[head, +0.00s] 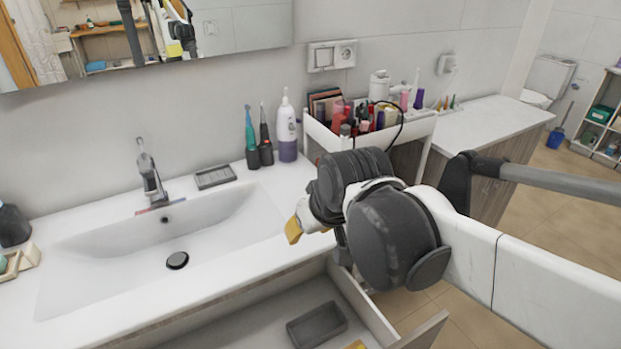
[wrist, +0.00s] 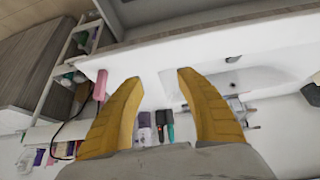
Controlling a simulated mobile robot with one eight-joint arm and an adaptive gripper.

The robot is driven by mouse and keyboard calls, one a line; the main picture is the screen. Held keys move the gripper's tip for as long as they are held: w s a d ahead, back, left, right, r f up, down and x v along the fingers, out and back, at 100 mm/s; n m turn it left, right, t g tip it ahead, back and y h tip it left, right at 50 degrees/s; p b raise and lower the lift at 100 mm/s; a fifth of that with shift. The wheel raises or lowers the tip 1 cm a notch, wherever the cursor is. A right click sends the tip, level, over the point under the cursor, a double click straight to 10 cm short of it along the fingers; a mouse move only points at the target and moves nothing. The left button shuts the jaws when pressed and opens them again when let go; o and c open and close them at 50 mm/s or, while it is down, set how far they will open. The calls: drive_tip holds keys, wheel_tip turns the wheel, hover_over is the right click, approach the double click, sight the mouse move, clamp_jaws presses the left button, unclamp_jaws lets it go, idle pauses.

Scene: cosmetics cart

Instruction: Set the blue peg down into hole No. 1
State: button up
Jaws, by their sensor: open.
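My gripper (wrist: 159,78) is open in the wrist view, its two yellow fingers apart with nothing between them. In the head view one yellow fingertip (head: 293,231) shows above the right end of the washbasin counter, and my arm hides the rest. I cannot make out a blue peg or a numbered hole in either view. Small coloured upright pieces (head: 446,103) stand on the far counter behind the cart, too small to identify.
The white cosmetics cart (head: 417,130) is crowded with bottles and a black cable. A purple-white bottle (head: 287,130) and toothbrushes (head: 250,140) stand by the wall. The sink (head: 110,257) is empty. An open drawer (head: 262,318) holding a dark tray (head: 317,325) juts out below.

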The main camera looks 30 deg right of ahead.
drive_tip(key=w+d+r+p, duration=0.4)
drive_tip(key=w+d+p, duration=0.1)
drive_tip(key=w, duration=0.4)
drive_tip(key=w+d+f+g+p, duration=0.25)
drive_tip(key=w+d+p, duration=0.45)
drive_tip(key=w+d, duration=0.35)
drive_tip(key=shift+t, duration=0.25)
drive_tip(key=x, duration=0.2)
drive_tip(key=b+x, duration=0.1)
drive_tip(key=x, duration=0.1)
drive_tip(key=b+x, duration=0.1)
drive_tip(key=x, duration=0.1)
drive_tip(key=shift+s+d+f, duration=0.15)
drive_tip(key=shift+s+f, duration=0.05)
drive_tip(key=shift+f, duration=0.1)
drive_tip(key=x, duration=0.2)
drive_tip(key=b+x, duration=0.2)
drive_tip(key=x, duration=0.1)
drive_tip(key=shift+s+a+f, duration=0.2)
drive_tip(key=shift+a+f, duration=0.2)
drive_tip(key=shift+r, duration=0.1)
drive_tip(key=shift+c, duration=0.8)
clamp_jaws()
